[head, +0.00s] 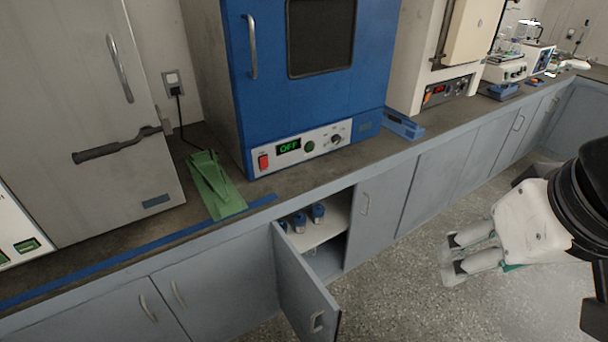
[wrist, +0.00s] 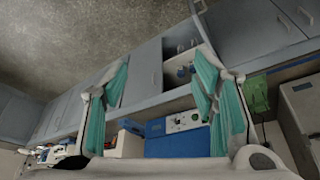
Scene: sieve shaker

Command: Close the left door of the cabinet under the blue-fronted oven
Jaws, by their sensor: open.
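The left door (head: 303,285) of the cabinet under the blue-fronted oven (head: 372,62) stands wide open in the head view. It is hinged on its left and swings out over the floor, with its handle (head: 317,322) near the free edge. The right door (head: 378,205) is shut. My gripper (head: 452,257) is open and empty above the floor, well to the right of the open door and apart from it. In the wrist view, which is upside down, the oven (wrist: 180,144) and the cabinet opening (wrist: 181,48) show between the spread fingers.
Small blue items (head: 318,212) stand on the shelf (head: 325,229) inside the cabinet. A green stand (head: 214,186) and a blue tray (head: 404,125) are on the dark counter (head: 110,245). The speckled floor (head: 400,300) between the open door and my gripper is clear.

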